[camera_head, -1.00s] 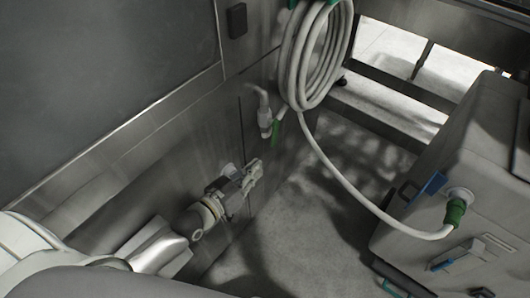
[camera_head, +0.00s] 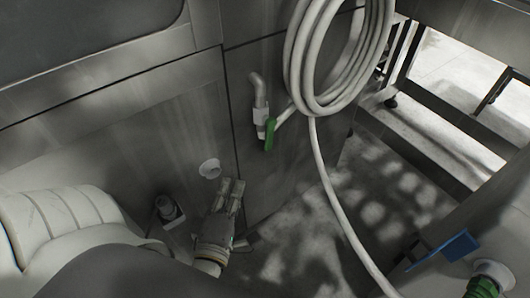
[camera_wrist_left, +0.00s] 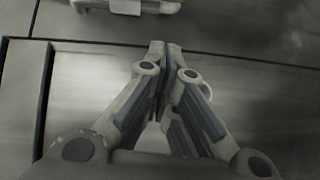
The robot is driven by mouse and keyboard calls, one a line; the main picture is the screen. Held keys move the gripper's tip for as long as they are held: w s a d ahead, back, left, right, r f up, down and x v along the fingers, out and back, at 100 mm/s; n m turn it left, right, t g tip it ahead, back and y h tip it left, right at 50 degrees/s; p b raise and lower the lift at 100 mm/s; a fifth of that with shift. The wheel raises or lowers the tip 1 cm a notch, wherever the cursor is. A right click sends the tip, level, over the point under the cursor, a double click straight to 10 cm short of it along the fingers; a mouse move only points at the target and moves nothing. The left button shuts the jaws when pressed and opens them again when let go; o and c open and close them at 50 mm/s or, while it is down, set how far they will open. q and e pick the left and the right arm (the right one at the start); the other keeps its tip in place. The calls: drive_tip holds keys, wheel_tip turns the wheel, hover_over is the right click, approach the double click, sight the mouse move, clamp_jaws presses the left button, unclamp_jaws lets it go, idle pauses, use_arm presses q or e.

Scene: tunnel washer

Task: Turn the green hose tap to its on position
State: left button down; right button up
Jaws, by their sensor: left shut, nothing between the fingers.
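The green hose tap handle (camera_head: 269,134) hangs down beside a grey pipe fitting (camera_head: 260,100) on the steel wall panel. The white hose joins at this fitting. My left gripper (camera_head: 232,186) is below and left of the tap in the head view, close to the panel and apart from the handle. Its fingers are together with nothing between them; they also show shut in the left wrist view (camera_wrist_left: 166,46). A pale fitting (camera_wrist_left: 125,6) is cut off at the top edge of that view; I cannot tell whether it is the tap. My right gripper is not in view.
A coiled white hose (camera_head: 305,60) hangs above and right of the tap, and its loose length runs down to a green connector (camera_head: 482,288) at lower right. A round white wall fitting (camera_head: 209,168) is just above my left gripper. Shadowed floor (camera_head: 300,235) lies right.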

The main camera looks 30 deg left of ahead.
sight(270, 136)
use_arm(q)
drive_tip(key=w+d+x, duration=0.1)
drive_tip(key=d+x, duration=0.1)
drive_tip(key=x, duration=1)
drive_tip(key=shift+w+d+b, duration=0.15)
drive_tip(key=shift+w+b, duration=0.2)
drive_tip(key=shift+b, duration=0.1)
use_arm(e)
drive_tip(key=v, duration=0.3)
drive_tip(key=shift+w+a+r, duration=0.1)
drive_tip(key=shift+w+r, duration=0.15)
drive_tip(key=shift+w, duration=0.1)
use_arm(q)
drive_tip(key=shift+f, duration=0.15)
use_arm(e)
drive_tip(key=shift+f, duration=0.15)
use_arm(q)
drive_tip(key=shift+w+d+f+n+t+b, duration=0.15)
drive_tip(key=shift+w+d+n+t+b, duration=0.15)
drive_tip(key=shift+w+n+t+b, duration=0.6)
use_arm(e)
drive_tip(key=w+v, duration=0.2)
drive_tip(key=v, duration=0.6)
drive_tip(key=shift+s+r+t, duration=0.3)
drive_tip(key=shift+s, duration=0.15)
use_arm(q)
drive_tip(key=shift+s+m+g, duration=0.25)
drive_tip(key=shift+m+g, duration=0.05)
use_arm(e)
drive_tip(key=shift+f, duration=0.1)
